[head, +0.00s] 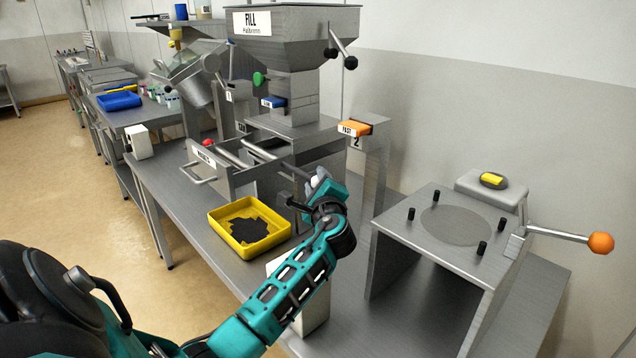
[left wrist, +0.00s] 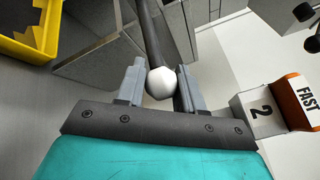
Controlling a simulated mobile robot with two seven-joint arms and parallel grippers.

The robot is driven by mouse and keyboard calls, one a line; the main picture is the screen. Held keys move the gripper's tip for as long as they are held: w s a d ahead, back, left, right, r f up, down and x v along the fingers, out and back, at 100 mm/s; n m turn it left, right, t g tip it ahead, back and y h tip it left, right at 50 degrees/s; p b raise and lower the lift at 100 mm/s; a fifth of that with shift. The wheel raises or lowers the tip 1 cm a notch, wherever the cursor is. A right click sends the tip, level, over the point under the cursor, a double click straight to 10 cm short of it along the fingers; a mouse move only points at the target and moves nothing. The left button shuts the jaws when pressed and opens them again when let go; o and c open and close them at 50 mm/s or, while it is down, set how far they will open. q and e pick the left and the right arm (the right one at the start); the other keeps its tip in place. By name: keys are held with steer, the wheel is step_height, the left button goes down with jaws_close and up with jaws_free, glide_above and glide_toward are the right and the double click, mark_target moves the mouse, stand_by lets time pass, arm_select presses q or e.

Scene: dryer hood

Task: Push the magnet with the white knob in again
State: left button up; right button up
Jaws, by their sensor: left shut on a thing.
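The white knob (left wrist: 161,83) sits at the end of a dark grey rod (left wrist: 150,35), the magnet's bar, in the left wrist view. My left gripper (left wrist: 160,88) has one finger on each side of the knob and is shut on it. In the head view my left gripper (head: 318,186) is in front of the steel housing below the hopper, to the right of the yellow tray. There the gripper mostly hides the knob, and how far the rod stands out is hard to tell. My right gripper is not in view.
The yellow tray (head: 212,218) with dark material stands left of my forearm. A labelled drawer with a handle (head: 199,179) juts out above it. The post with the orange FAST button (head: 354,128) is close on the right. Further right is a steel stand (head: 399,225) with an orange-knobbed lever (head: 600,242).

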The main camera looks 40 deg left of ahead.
mark_target(295, 172)
arm_select(q)
steer(key=shift+r, duration=0.1)
jaws_close()
steer(key=a, duration=0.5)
steer(key=w+a, duration=0.1)
steer(key=a, duration=0.2)
steer(key=shift+s+r, duration=0.1)
steer(key=shift+a, duration=0.1)
steer(key=o, duration=0.7)
jaws_free()
steer(key=shift+a, duration=0.1)
steer(key=shift+o, duration=0.4)
steer(key=shift+s, duration=0.1)
